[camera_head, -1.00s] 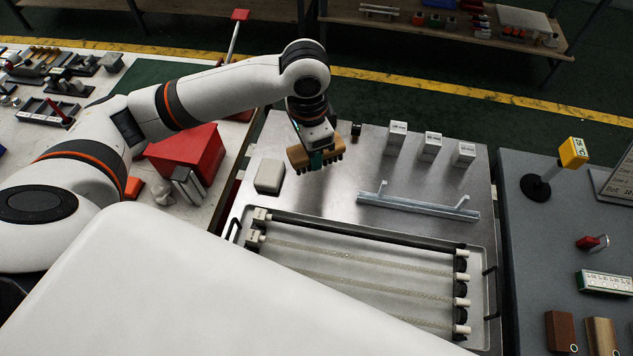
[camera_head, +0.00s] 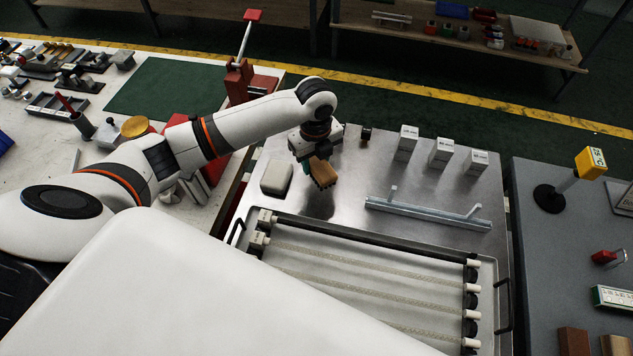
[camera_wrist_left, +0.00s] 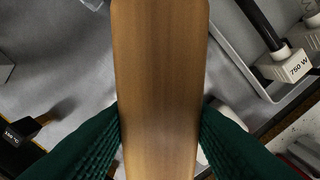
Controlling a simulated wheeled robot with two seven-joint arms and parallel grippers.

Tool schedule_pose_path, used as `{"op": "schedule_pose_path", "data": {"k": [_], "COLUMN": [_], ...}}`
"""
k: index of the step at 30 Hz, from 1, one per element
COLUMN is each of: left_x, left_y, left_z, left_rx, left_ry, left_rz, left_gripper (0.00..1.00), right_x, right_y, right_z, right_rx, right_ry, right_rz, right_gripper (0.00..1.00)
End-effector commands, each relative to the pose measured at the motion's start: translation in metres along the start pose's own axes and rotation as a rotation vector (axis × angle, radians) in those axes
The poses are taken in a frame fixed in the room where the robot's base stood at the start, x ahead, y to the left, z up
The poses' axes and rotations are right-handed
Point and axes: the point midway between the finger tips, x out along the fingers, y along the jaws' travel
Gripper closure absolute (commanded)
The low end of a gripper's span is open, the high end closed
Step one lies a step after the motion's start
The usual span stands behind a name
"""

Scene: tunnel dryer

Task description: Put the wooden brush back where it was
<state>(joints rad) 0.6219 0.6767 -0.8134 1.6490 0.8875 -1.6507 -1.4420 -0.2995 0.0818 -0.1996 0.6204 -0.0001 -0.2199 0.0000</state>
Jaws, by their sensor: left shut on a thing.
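The wooden brush (camera_head: 321,172) has a brown wooden body with short dark bristles underneath. My left gripper (camera_head: 309,160) is shut on it and holds it over the metal table, beside the pale rounded block. In the left wrist view the brush's wooden back (camera_wrist_left: 160,80) fills the middle, with a green padded finger pressed on each side. A dark reflection shows on the table below it; the gap to the table is hard to judge. My right gripper is not in view.
A pale rounded block (camera_head: 277,177) sits left of the brush. A tray (camera_head: 498,268) with several rods lies in front. A metal rail (camera_head: 425,214) and white boxes (camera_head: 441,153) stand right. A small dark part (camera_head: 366,134) stands behind. Bare metal surrounds the brush.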

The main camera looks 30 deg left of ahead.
Motion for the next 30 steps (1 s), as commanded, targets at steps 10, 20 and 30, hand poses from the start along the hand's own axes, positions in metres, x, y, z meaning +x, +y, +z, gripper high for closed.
{"op": "schedule_pose_path", "data": {"k": [10,20,30], "left_x": [0.046,0.075,0.078], "left_y": [-0.001,0.0,0.0], "left_z": [0.001,0.0,0.0], "left_rx": [-0.002,-0.001,-0.002], "left_ry": [-0.001,0.001,0.001], "left_rz": [-0.002,0.001,0.0], "left_gripper": [0.81,0.81,0.51], "right_x": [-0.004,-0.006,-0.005], "right_y": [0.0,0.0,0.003], "right_z": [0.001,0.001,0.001], "right_rx": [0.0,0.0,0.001], "right_ry": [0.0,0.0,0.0], "right_rz": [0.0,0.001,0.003], "right_gripper": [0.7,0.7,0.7]}}
